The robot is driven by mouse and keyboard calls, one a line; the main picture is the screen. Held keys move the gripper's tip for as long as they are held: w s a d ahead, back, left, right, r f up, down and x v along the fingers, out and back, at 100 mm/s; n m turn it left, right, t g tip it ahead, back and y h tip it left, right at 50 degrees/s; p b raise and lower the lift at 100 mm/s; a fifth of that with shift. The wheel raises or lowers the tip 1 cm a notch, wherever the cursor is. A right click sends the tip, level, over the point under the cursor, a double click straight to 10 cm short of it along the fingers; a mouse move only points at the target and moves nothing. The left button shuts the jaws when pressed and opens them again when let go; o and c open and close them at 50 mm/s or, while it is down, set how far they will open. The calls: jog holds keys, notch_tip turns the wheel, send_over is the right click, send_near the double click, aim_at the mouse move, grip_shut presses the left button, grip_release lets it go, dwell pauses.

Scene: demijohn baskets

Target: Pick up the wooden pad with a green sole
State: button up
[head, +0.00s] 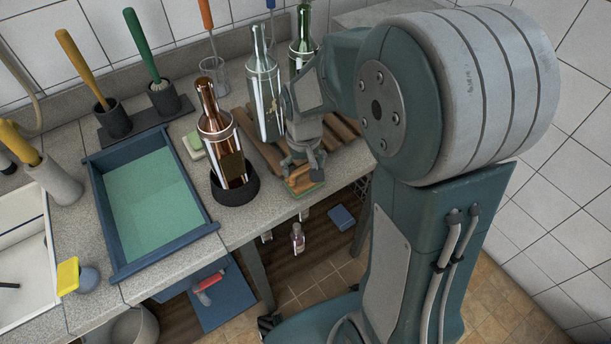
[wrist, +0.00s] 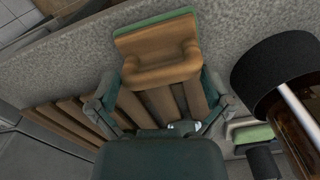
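The wooden pad with a green sole (head: 303,183) lies on the counter near its front edge, just in front of a slatted wooden rack. In the wrist view the wooden pad (wrist: 158,50) shows its raised wooden grip, with the green sole along the far edge. My gripper (head: 300,160) is low over the pad. In the wrist view my gripper (wrist: 168,78) is open, with one finger at each end of the wooden grip. I cannot tell whether the fingers touch it.
A copper-coloured bottle (head: 221,140) in a black holder stands close left of my gripper. A clear bottle (head: 264,95) and a green bottle (head: 303,45) stand behind it. The slatted rack (head: 250,137) lies beneath. A blue tray (head: 208,222) is farther left.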

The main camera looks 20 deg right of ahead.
aim_at(304, 167)
jog(key=shift+s+f, duration=0.1)
jog(key=c, duration=0.4)
jog(key=shift+r, duration=0.45)
jog(key=shift+c, duration=1)
jog(key=shift+r, duration=0.4)
grip_shut()
jog(key=shift+r, duration=1.2)
